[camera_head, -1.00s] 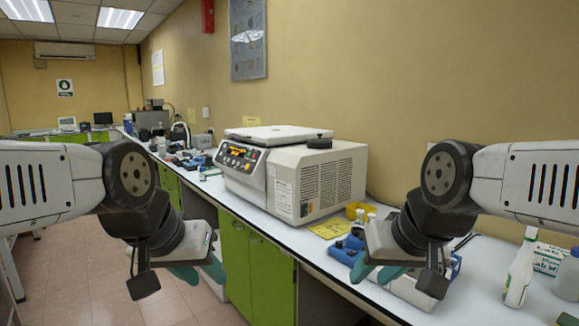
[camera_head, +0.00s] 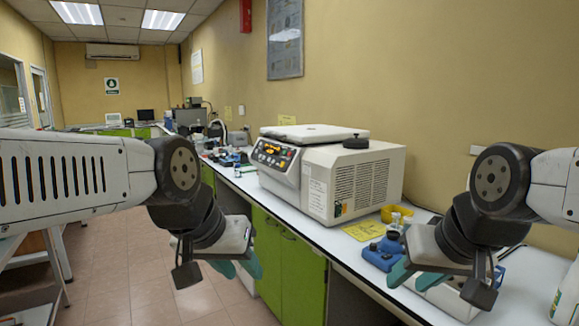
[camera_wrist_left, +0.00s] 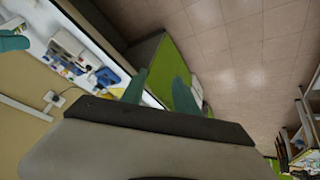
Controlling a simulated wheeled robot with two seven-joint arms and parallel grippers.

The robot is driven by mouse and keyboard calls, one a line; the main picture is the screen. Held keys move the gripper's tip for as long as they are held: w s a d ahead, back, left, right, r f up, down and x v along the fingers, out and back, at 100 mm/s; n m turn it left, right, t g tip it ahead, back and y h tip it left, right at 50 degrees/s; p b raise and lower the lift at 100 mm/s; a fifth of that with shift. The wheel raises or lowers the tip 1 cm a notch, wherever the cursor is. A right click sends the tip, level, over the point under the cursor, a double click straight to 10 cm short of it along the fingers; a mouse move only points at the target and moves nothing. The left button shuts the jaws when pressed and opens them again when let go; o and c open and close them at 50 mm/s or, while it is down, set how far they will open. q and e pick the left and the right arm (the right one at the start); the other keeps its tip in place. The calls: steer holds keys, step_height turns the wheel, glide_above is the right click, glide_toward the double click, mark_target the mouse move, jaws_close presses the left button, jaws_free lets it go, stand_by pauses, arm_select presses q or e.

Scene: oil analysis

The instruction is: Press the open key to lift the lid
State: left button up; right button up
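A white benchtop machine (camera_head: 332,180) with a vented side stands on the bench in the head view. Its white lid (camera_head: 312,133) lies flat on top. Its dark control panel (camera_head: 272,156) with a lit display and several small keys faces left; I cannot make out which is the open key. My left gripper (camera_head: 238,266) is in front of the bench, left of and below the machine, open and empty. Its teal fingers stand apart in the left wrist view (camera_wrist_left: 158,90). My right gripper (camera_head: 412,276) is open and empty by the bench's front, right of the machine.
A black knob-like item (camera_head: 356,143) sits on the machine's top. Blue equipment (camera_head: 384,252), a yellow ring-like item (camera_head: 397,213) and a yellow sheet (camera_head: 365,230) lie right of the machine. Green cabinets (camera_head: 286,262) are below the bench.

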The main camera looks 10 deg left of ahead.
arm_select(q)
jaws_close()
stand_by(1.8)
